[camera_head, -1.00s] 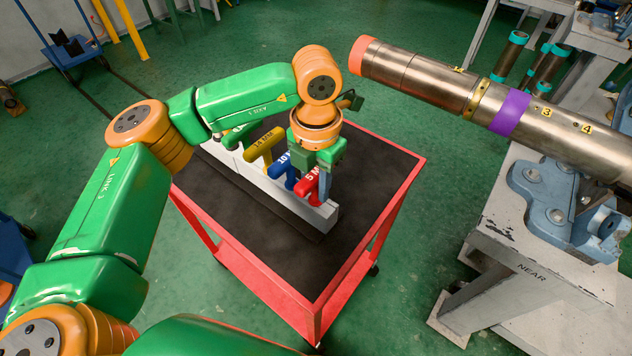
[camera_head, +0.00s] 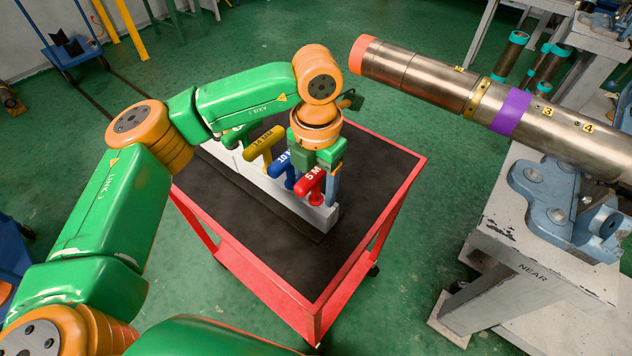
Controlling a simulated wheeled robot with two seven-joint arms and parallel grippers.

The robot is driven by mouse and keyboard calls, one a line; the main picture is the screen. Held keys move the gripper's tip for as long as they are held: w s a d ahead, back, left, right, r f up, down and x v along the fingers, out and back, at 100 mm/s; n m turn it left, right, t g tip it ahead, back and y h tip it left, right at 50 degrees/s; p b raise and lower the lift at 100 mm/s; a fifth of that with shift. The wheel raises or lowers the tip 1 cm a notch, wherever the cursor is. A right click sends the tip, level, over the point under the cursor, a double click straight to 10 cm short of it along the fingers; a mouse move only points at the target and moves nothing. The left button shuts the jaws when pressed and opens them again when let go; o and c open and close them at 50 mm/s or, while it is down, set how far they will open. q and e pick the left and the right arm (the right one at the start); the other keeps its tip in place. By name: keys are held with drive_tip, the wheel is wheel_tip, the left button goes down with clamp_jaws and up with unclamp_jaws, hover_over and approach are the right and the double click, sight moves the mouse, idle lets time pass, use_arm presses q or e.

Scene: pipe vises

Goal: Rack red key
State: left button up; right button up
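The red key (camera_head: 311,184), a T-handled key marked 5 M, stands upright at the near right end of the grey rack (camera_head: 318,216) on the cart. Its lower end is hidden in the rack. My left gripper (camera_head: 319,178) points down right at the red key's handle. One finger shows clear of the handle on its right; the other is largely hidden. The gripper looks open around or just behind the handle. My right gripper is not in view.
A blue key (camera_head: 285,160), a yellow key (camera_head: 264,145) and a green key (camera_head: 232,135) stand in the same rack. The red cart's black top (camera_head: 365,190) is bare right of the rack. A large pipe (camera_head: 430,82) in a blue vise (camera_head: 560,205) is at the right.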

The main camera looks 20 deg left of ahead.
sight(316, 170)
use_arm(q)
drive_tip(key=shift+r+b, duration=0.3)
drive_tip(key=shift+r, duration=3.3)
